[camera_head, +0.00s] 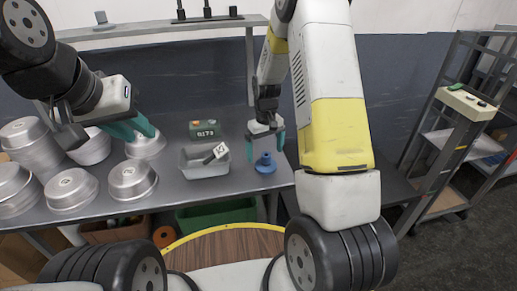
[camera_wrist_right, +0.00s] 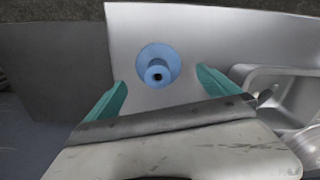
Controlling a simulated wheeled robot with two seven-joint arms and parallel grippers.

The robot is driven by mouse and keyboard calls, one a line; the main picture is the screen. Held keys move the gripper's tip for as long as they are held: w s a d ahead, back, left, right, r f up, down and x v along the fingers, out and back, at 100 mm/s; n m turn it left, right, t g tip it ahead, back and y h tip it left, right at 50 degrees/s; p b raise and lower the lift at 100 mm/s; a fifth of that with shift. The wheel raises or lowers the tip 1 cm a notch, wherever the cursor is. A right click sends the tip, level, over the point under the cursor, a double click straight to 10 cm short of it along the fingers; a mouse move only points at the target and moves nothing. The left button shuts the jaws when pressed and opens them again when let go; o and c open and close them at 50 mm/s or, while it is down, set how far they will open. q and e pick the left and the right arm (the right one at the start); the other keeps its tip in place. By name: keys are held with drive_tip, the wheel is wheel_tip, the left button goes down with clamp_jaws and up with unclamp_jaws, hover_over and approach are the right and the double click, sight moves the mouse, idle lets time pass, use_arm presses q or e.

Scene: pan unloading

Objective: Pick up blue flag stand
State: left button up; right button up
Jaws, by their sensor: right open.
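The blue flag stand (camera_head: 265,163) stands upright on the metal table, near its right end. In the right wrist view it shows from above as a blue disc with a raised hollow post (camera_wrist_right: 158,62). My right gripper (camera_head: 265,143) is open and empty, with its teal fingers above and around the stand's sides in the head view. In the right wrist view the stand lies between and beyond the two fingertips (camera_wrist_right: 160,82), apart from both. My left gripper (camera_head: 138,128) hangs over the pans at the left; whether its fingers are apart is unclear.
A grey tray (camera_head: 190,168) with a marked block (camera_head: 217,153) is just left of the stand. A green box (camera_head: 205,129) is behind it. Several metal pans (camera_head: 131,192) fill the table's left side. A rack (camera_head: 433,140) stands at the right.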

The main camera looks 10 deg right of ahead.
sight(266, 159)
drive_tip(key=f, duration=0.4)
drive_tip(key=shift+s+d+f, duration=0.2)
drive_tip(key=shift+c, duration=0.4)
drive_tip(key=c, duration=1.4)
drive_tip(key=shift+c, duration=0.6)
drive_tip(key=shift+r, duration=0.15)
